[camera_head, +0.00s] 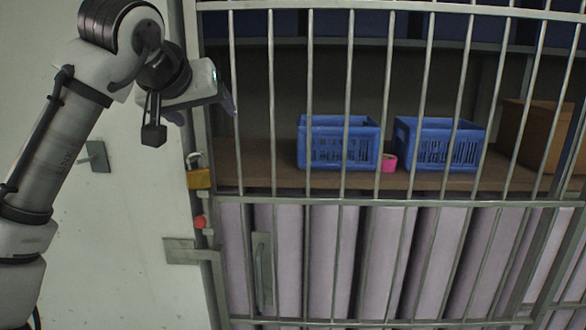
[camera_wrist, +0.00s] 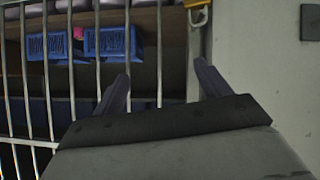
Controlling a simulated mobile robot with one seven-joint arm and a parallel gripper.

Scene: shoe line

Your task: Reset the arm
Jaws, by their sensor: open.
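My arm (camera_head: 60,130) reaches up along the left of the head view and bends at the top. My gripper (camera_head: 228,100) points right, in front of the left edge of the barred gate. In the wrist view my gripper (camera_wrist: 162,85) shows two dark fingers spread apart with nothing between them. The barred gate (camera_head: 271,90) stands upright and fills the middle and right of the head view.
A brass padlock (camera_head: 199,176) hangs at the gate's left edge, above a red knob (camera_head: 200,222). Behind the bars, a shelf (camera_head: 255,170) holds two blue crates (camera_head: 338,150), (camera_head: 437,150), a pink roll (camera_head: 388,163) and a brown box (camera_head: 530,135). A pale wall (camera_head: 120,240) stands left.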

